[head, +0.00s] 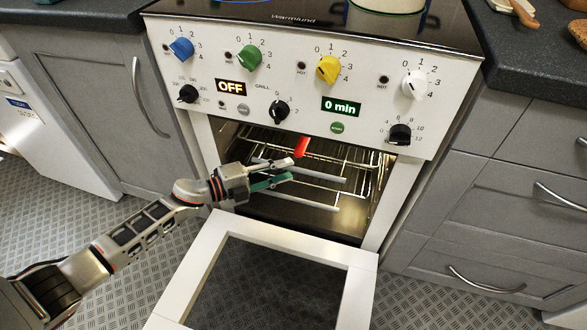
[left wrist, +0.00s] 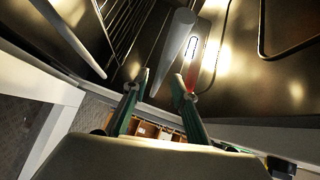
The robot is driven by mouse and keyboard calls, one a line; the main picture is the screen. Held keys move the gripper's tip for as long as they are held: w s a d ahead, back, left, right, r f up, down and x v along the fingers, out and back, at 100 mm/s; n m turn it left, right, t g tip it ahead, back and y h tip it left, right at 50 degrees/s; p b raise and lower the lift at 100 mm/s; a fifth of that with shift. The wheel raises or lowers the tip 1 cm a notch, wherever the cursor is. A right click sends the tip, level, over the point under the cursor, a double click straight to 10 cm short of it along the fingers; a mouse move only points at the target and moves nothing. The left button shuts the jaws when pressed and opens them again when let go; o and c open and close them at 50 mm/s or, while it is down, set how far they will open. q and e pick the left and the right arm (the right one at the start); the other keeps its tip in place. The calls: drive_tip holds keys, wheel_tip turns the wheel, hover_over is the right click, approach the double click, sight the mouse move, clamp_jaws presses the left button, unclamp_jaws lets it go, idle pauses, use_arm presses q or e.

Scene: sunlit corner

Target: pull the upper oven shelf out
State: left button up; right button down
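The oven door (head: 360,290) is folded down and the cavity is open. Inside is the upper shelf (head: 320,173), a wire rack with a pale front bar. My left gripper (head: 291,168) is at the oven mouth, by the left part of this bar. In the left wrist view its green fingers (left wrist: 160,84) are apart, with a grey bar (left wrist: 172,52) running between the tips; contact is not clear. A red piece (head: 301,146) shows by the upper fingertip; I cannot tell whether it belongs to the finger. My right gripper is in neither view.
A second shelf bar (head: 308,199) lies lower in the oven. The control panel (head: 300,82) with knobs is just above the opening. Grey cabinets (head: 105,100) and drawers (head: 510,185) flank the oven. The lowered door lies below my left gripper.

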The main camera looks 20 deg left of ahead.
sight(293, 169)
use_arm(q)
drive_tip(key=shift+f+x, duration=0.25)
drive_tip(key=shift+x, duration=0.9)
drive_tip(key=shift+w+d+r+b, duration=0.1)
drive_tip(key=shift+w+d+b, duration=0.2)
drive_tip(key=shift+w+d, duration=0.05)
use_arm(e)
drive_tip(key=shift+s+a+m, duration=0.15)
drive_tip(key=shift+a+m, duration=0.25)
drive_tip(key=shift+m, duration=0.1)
